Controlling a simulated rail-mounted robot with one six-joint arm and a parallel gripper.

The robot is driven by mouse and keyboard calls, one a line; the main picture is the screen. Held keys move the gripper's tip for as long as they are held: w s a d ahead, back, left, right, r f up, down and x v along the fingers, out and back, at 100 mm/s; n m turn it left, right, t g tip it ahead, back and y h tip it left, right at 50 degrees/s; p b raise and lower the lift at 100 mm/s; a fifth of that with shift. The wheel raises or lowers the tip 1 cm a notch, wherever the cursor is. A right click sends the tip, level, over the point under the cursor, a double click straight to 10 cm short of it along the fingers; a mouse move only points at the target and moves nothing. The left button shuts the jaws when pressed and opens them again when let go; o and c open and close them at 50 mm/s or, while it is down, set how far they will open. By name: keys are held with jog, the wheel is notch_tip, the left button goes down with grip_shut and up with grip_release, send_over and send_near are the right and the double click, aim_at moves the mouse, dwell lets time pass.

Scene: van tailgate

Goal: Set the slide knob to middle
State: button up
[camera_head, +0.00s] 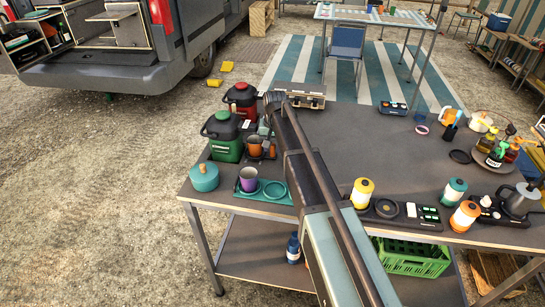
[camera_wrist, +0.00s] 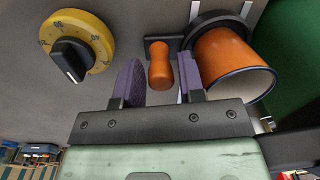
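In the wrist view an orange rounded knob (camera_wrist: 160,68), which looks like the slide knob, stands out from a short black slot plate on a dark grey panel. My gripper (camera_wrist: 159,78) is open. Its two purple-padded fingers lie on either side of the knob, with a visible gap on each side. The knob's far end sits at the black plate; its exact place along the travel is hard to tell. In the head view my arm hides most of this area, and I cannot make out the knob there.
A yellow dial (camera_wrist: 78,47) with a black pointer sits left of the knob. An orange cup (camera_wrist: 232,62) in a black ring is close on the right; it also shows in the head view (camera_head: 254,147). A green jug (camera_head: 226,148) and a red jug (camera_head: 242,112) stand nearby.

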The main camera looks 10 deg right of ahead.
jog(key=shift+c, duration=0.3)
grip_shut()
jog(key=w+d, duration=0.1)
jog(key=w, duration=0.2)
jog(key=w+d, duration=0.2)
jog(key=w, duration=0.1)
jog(key=w+d, duration=0.1)
jog(key=w, duration=0.3)
jog(key=shift+w+d, duration=0.1)
jog(key=shift+d, duration=0.1)
jog(key=shift+o, duration=0.3)
grip_release()
